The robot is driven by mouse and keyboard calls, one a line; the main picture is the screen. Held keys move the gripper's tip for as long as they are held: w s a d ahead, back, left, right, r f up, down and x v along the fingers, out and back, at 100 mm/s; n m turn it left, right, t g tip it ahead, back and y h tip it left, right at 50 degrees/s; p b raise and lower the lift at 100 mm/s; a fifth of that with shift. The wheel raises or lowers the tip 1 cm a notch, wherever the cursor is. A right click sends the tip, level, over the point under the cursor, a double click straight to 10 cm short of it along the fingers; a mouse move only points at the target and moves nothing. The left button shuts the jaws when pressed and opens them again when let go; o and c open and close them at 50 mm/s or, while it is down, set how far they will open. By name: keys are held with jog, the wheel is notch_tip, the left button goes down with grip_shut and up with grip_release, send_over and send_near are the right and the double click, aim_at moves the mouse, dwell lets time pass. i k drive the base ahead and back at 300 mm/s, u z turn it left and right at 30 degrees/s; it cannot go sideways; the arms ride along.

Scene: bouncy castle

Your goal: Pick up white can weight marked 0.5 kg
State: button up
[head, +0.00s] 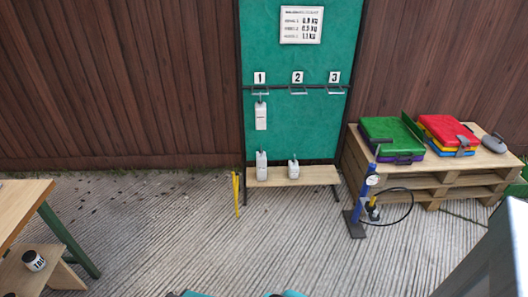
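A white weight (261,116) with a hook on top hangs under the number 1 tag on the green board (310,125). A taller white weight (262,167) and a shorter white weight (293,169) stand upright on the low wooden shelf (325,174) at the board's foot. Any markings on these weights are too small to read, so I cannot tell which is 0.5 kg. My gripper is not clearly in view; only small teal and dark parts, probably mine, show at the bottom edge.
A pallet stack (440,184) at right holds a green case (392,138) and a red case (449,131). A wooden table (20,205) is at left, with a dark-and-white can (33,260). The middle floor is clear.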

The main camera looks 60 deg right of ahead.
aim_at(293, 169)
jog(key=u, duration=0.55)
jog(key=k, duration=0.3)
jog(key=z, duration=2.25)
jog(key=i, duration=1)
jog(key=z, duration=0.15)
jog(key=k, duration=0.4)
